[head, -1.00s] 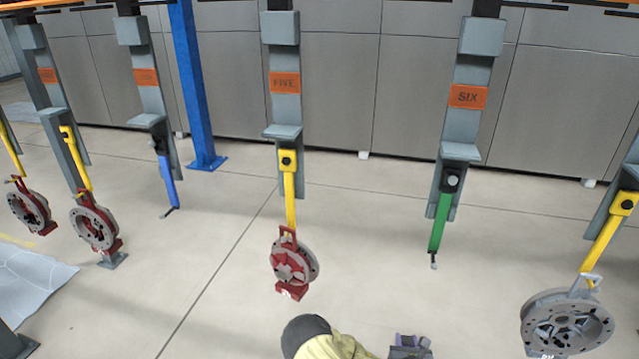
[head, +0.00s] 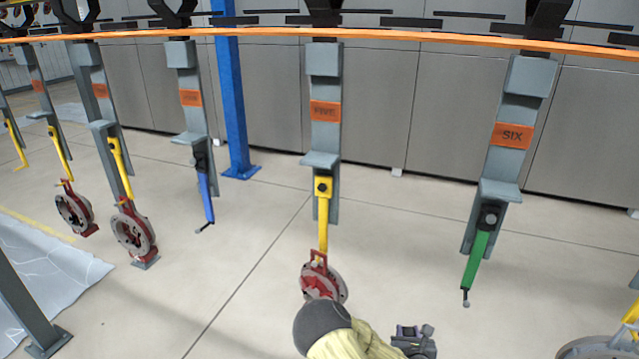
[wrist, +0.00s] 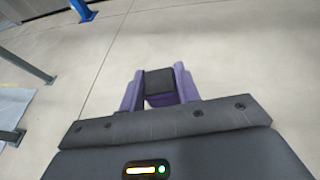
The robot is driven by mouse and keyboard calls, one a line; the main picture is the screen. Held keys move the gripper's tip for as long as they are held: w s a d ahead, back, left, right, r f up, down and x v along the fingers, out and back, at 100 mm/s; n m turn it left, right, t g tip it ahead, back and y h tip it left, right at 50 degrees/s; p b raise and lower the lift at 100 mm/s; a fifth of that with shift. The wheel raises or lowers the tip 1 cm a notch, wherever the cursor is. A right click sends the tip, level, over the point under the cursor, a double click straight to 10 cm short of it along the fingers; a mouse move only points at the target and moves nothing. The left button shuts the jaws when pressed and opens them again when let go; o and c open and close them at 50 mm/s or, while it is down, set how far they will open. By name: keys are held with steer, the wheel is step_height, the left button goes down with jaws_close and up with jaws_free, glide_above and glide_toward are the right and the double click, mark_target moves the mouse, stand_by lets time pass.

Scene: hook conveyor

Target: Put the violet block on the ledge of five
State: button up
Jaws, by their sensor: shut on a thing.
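The hanger marked FIVE (head: 325,111) hangs from the orange rail near the middle of the head view. Its grey ledge (head: 320,159) sticks out below the sign and looks bare. My gripper (head: 414,338) is at the bottom edge of the head view, in front of and well below this ledge, to its right. In the wrist view my gripper (wrist: 159,80) is shut on a block (wrist: 159,84) between its violet fingers. The block's upper face looks dark, with violet below it. My gripper's body hides part of it.
Below the ledge of five hang a yellow arm (head: 323,205) and a red-grey wheel (head: 323,278). Hanger six (head: 512,136), with a green arm (head: 476,262), stands to the right. A blue post (head: 231,100) stands behind, left of five. Open floor lies between hangers.

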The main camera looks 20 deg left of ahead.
steer(key=a+r+n+g+y+p, duration=0.15)
steer(key=a+r, duration=0.25)
steer(key=r, duration=0.6)
steer(key=s+a+r+n+g+y+p, duration=0.1)
steer(key=a+r+n+y+p, duration=0.2)
steer(key=r, duration=0.8)
steer(key=a+r+n+g+y+p, duration=0.15)
steer(key=a+r, duration=0.35)
steer(key=r, duration=0.5)
steer(key=s+d+r+n+g+y+p, duration=0.1)
steer(key=s+r, duration=0.3)
steer(key=r, duration=0.5)
steer(key=s+d+r+n+g+y+p, duration=0.1)
steer(key=s+r, duration=0.3)
steer(key=r, duration=0.5)
steer(key=s+d+r+n+g+y+p, duration=0.1)
steer(key=s+r, duration=0.3)
steer(key=r, duration=0.5)
steer(key=shift+s+d+r+n+y+p, duration=0.15)
steer(key=shift+d+r+n+y+p, duration=0.2)
steer(key=shift+d+n+p, duration=0.4)
steer(key=shift+a+f, duration=0.1)
steer(key=shift+a, duration=0.05)
steer(key=p, duration=0.9)
glide_above(323, 160)
steer(key=shift+s+d+r, duration=0.1)
steer(key=shift+d+r, duration=0.1)
steer(key=shift+d, duration=0.05)
steer(key=shift+a+f, duration=0.2)
steer(key=shift+a, duration=0.1)
